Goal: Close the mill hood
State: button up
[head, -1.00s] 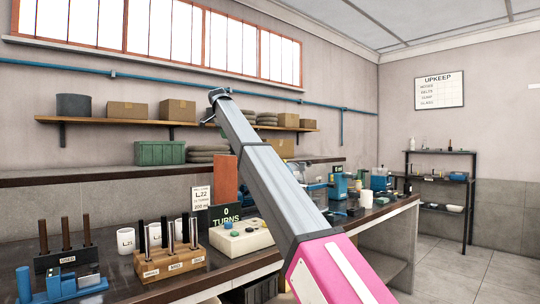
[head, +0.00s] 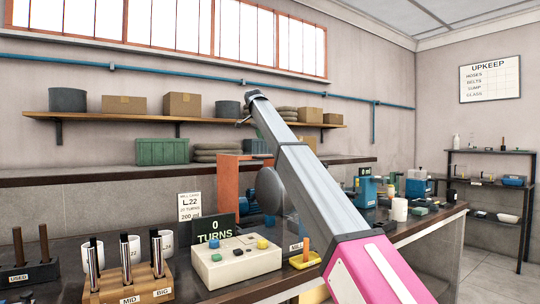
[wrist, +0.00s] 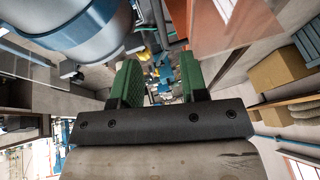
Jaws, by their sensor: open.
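The mill stands on the bench behind my arm in the head view. It shows an orange-red upright panel (head: 228,185), a blue motor (head: 268,190) and a grey round disc (head: 293,190). My arm covers its right part, and I cannot make out the hood or its position. In the wrist view my gripper (wrist: 158,75) is open, its green fingers apart with nothing between them. A grey-blue rounded body (wrist: 75,25) is close at upper left and an orange-red panel (wrist: 250,22) at upper right. My gripper is not visible in the head view.
In front of the mill are a cream button box (head: 234,262), a black "0 TURNS" display (head: 214,232) and a wooden rod rack (head: 128,287). A wall shelf (head: 150,116) with boxes is behind.

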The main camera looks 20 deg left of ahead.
jog(key=x, duration=0.9)
jog(key=shift+w+d+f, duration=0.1)
jog(key=shift+f, duration=0.2)
grip_shut()
